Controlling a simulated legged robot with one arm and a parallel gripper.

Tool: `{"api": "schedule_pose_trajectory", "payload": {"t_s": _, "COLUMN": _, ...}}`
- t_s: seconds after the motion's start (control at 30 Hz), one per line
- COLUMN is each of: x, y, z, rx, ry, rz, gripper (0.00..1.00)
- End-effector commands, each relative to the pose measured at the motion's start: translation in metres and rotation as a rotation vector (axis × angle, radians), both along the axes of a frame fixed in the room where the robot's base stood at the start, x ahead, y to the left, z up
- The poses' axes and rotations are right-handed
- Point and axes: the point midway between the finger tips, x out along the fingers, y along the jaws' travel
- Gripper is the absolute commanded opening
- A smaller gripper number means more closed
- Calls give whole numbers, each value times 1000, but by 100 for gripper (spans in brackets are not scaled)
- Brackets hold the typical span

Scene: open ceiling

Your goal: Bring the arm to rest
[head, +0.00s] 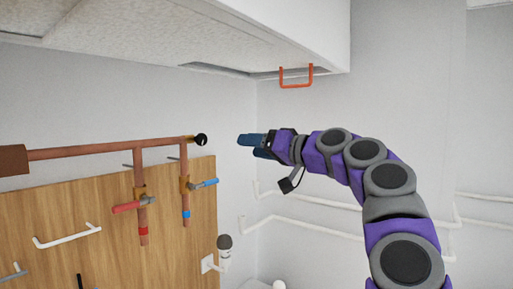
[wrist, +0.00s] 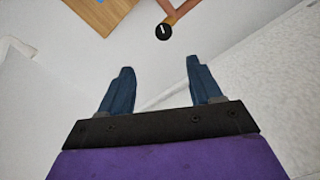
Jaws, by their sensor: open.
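My arm (head: 388,181) is purple and grey and reaches up and to the left from the lower right of the head view. My gripper (head: 241,146) has blue fingers that point left, toward a black round knob (head: 201,140) at the end of a copper pipe. A gap shows between the fingertips and the knob. In the wrist view my gripper (wrist: 160,70) has its two blue fingers spread apart with nothing between them. The black knob (wrist: 164,32) lies beyond the fingertips there.
A wooden panel (head: 80,210) at left carries copper pipes with a red-handled valve (head: 130,206) and a blue-handled valve (head: 203,184). A ceiling section (head: 200,35) with an orange-red handle (head: 296,84) hangs above. White pipes (head: 310,229) run along the wall behind my arm.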

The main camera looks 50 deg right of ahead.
Motion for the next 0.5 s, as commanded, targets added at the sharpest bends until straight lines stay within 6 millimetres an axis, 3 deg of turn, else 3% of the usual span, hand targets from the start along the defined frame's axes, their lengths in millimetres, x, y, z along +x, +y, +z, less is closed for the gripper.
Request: {"api": "schedule_pose_trajectory", "payload": {"t_s": 0.5, "x": 2, "y": 5, "z": 0, "rx": -3, "ry": 5, "rz": 10, "gripper": 64}}
